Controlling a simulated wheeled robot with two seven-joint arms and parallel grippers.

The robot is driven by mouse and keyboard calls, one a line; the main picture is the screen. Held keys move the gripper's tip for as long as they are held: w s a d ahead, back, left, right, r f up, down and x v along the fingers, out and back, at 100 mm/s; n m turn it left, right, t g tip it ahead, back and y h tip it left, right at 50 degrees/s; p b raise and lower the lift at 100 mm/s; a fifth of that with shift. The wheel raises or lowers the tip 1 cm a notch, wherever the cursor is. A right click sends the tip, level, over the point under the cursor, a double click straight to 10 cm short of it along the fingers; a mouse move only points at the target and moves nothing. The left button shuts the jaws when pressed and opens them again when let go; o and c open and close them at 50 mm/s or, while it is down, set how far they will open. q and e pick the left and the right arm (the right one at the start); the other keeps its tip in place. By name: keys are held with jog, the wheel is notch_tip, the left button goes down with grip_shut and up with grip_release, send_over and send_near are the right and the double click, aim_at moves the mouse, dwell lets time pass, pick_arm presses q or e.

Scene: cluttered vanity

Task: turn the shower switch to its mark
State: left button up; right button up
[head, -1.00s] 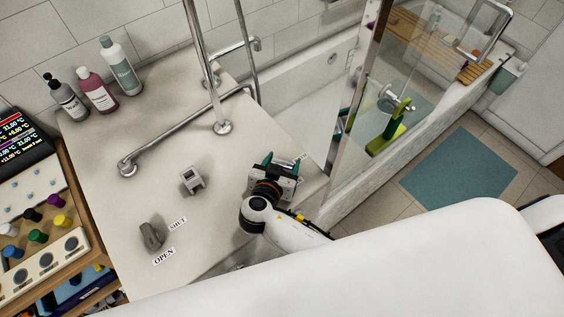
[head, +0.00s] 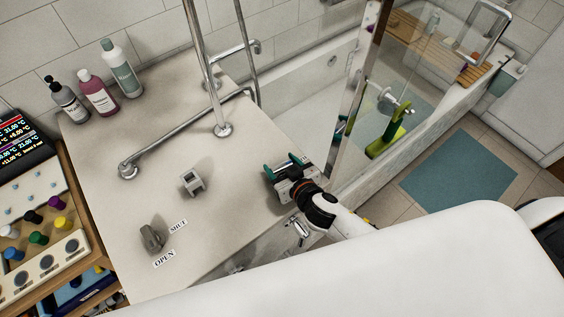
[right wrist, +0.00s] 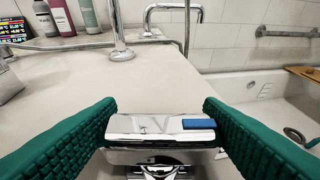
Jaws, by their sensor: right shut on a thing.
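My right gripper (head: 284,167) has green ribbed fingers and sits at the right front part of the counter. In the right wrist view, the right gripper (right wrist: 160,115) has its fingers on both ends of a wide chrome block with a blue stripe, which looks like the shower switch (right wrist: 150,126). The fingers stay well apart because the block fills the space between them. In the head view my gripper largely hides the block. No mark for the switch can be made out now. My left gripper is not in view.
A grey knob (head: 151,239) with OPEN and SHUT labels and a grey block-like fitting (head: 192,183) stand left on the counter. A chrome tap (head: 298,232) is just below my gripper. A chrome rail (head: 185,130) and a glass panel edge (head: 350,110) stand nearby.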

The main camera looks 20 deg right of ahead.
jog(key=shift+r+n+g+y+p, duration=0.1)
jog(key=shift+n+g+y+p, duration=0.2)
jog(key=shift+n+y+p, duration=0.5)
jog(key=shift+y, duration=0.3)
jog(key=o, duration=1)
jog(key=b+v, duration=0.2)
jog(key=v, duration=0.8)
jog(key=shift+s+d, duration=0.15)
jog(key=shift+s, duration=0.2)
jog(key=shift+s+d+r, duration=0.2)
jog(key=shift+s+r, duration=0.2)
jog(key=shift+s, duration=0.05)
